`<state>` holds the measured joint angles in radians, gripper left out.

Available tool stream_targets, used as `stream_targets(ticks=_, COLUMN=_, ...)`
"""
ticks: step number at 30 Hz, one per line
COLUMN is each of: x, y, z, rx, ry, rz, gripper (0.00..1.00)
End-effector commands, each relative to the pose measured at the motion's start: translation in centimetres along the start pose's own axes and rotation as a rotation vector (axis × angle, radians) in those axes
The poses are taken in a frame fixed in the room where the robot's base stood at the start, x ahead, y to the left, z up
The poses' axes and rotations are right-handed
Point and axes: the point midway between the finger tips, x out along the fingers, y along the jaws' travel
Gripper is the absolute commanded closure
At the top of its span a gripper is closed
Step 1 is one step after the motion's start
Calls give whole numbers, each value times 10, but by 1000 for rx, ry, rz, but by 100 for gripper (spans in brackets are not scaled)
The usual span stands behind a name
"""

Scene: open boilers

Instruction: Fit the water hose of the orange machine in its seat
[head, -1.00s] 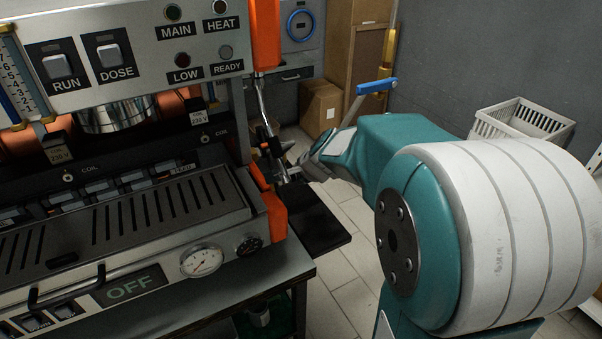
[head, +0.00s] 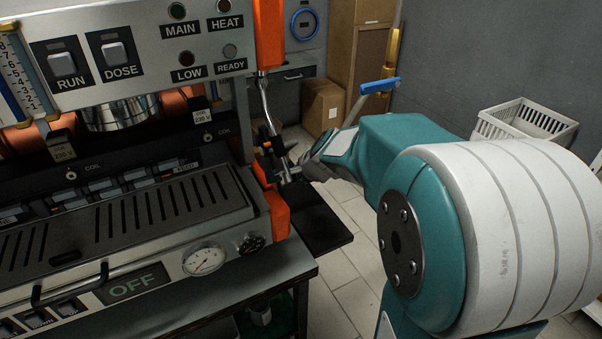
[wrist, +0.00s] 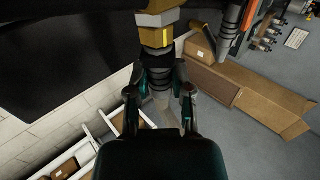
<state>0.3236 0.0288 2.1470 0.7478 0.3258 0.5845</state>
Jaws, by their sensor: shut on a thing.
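The orange machine (head: 270,35) fills the left of the head view, with orange side trim and a metal front. My gripper (head: 284,170) is at its right side, small and partly hidden by dark parts there. In the wrist view my gripper (wrist: 160,95) has its two fingers closed on a grey ribbed piece, which looks like the end of the water hose (wrist: 161,77). A brass hexagonal collar (wrist: 155,36) lies just beyond the fingers, in line with this piece. I cannot tell whether they are joined. The seat cannot be made out clearly.
A thin metal pipe (head: 264,101) hangs at the machine's right side. A dark shelf (head: 318,226) juts out below my gripper. Cardboard boxes (head: 325,106) and a white crate (head: 520,124) stand behind. Tiled floor right of the shelf is free.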

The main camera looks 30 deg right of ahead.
Motion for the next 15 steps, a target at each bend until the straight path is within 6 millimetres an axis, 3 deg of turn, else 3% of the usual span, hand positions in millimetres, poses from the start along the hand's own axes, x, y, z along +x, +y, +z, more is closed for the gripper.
stream_targets(ticks=5, x=0, y=0, z=0, rx=0, ry=1, rz=0, gripper=100)
stream_targets(ticks=6, x=0, y=0, z=0, rx=0, ry=1, rz=0, gripper=58)
stream_targets(ticks=8, x=0, y=0, z=0, rx=0, ry=1, rz=0, gripper=31)
stream_targets(ticks=15, x=0, y=0, z=0, rx=0, ry=1, rz=0, gripper=31)
